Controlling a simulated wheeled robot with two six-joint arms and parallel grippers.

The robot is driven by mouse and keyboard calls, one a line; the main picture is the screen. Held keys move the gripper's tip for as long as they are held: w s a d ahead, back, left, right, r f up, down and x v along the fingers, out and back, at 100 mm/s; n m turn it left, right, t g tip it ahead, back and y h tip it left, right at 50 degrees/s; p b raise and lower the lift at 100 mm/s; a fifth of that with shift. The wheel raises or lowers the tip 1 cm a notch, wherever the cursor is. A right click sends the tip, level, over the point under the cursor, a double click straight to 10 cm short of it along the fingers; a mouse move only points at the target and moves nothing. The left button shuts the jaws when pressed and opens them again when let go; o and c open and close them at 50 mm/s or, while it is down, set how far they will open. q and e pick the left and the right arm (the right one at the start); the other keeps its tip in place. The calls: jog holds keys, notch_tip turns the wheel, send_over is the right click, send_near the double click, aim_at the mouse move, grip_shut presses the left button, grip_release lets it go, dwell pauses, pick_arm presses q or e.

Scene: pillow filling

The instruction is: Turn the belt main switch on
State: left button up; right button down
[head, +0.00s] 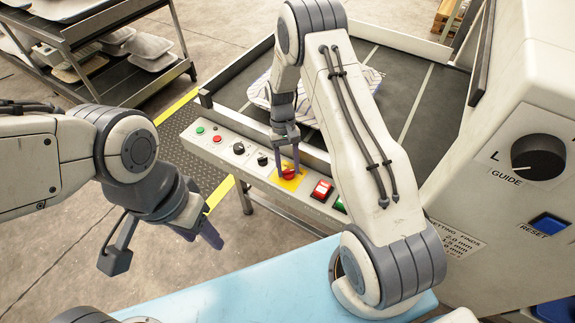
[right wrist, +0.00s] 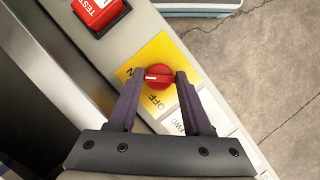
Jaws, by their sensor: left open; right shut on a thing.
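The belt main switch is a red rotary knob (right wrist: 158,76) on a yellow plate (right wrist: 164,50) marked OFF, with another label partly hidden by a finger. It also shows on the control panel in the head view (head: 289,173). My right gripper (head: 288,168) reaches down to the knob, and its two dark fingers (right wrist: 158,80) are shut on the knob's handle from both sides. The handle lies across the right wrist view, with a white mark toward its left end. My left gripper (head: 209,237) is open and empty, left of the panel, above the floor.
The panel (head: 225,157) also carries a green button (head: 200,130), a red button (head: 217,138), black knobs and a red TEST switch (head: 321,190). A striped pillow (head: 257,92) lies on the dark belt behind. A machine housing (head: 532,120) stands at right; a light-blue surface (head: 215,291) lies in front.

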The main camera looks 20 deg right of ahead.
jog(key=shift+w, duration=0.1)
dwell(0.4)
jog(key=shift+c, duration=1.6)
grip_release()
jog(key=v, duration=1)
jog(key=shift+r+b, duration=0.3)
